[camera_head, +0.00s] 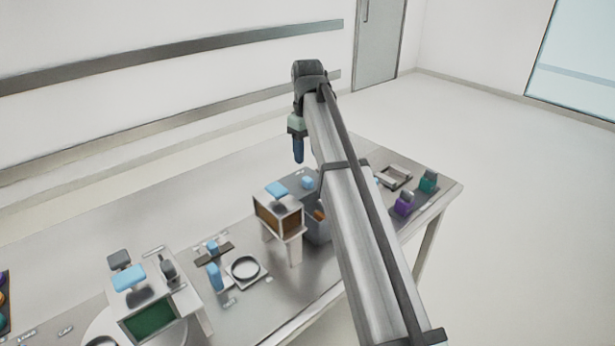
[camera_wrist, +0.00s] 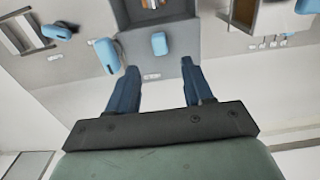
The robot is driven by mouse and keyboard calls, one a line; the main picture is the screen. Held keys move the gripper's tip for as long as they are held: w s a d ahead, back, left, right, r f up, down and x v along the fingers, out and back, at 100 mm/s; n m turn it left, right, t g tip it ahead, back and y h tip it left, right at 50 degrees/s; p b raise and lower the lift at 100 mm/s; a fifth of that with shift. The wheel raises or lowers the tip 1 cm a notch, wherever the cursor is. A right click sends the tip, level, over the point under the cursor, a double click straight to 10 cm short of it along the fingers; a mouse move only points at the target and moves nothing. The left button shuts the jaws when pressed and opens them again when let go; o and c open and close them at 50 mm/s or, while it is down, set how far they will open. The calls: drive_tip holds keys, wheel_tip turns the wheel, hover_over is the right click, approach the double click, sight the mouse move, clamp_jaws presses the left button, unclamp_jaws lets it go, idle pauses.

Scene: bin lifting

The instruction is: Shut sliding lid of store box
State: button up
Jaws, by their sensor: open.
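The store box (camera_head: 316,232) is a grey box on the table, partly hidden behind my arm in the head view. Orange contents show in its opening. Its flat grey sliding lid (camera_head: 293,182) lies drawn back toward the far side, with a blue handle (camera_head: 307,182) on it. In the wrist view the store box (camera_wrist: 122,14) is at the top edge, with contents visible, and the blue handle (camera_wrist: 159,42) stands on the lid between and beyond my fingertips. My gripper (camera_head: 298,158) is open and empty, pointing down above the table's far side, apart from the handle; its fingers also show in the wrist view (camera_wrist: 158,75).
A white raised cabinet (camera_head: 278,212) with a brown front and blue top handle stands close left of the box. A shallow tray (camera_head: 395,177) and purple (camera_head: 404,203) and teal (camera_head: 428,181) objects lie to the right. The table's back left (camera_head: 150,215) is clear.

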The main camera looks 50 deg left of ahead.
sight(308, 179)
wheel_tip(308, 179, down, 9)
drive_tip(key=shift+r, duration=0.2)
drive_tip(key=shift+c, duration=0.2)
clamp_jaws()
idle(0.5)
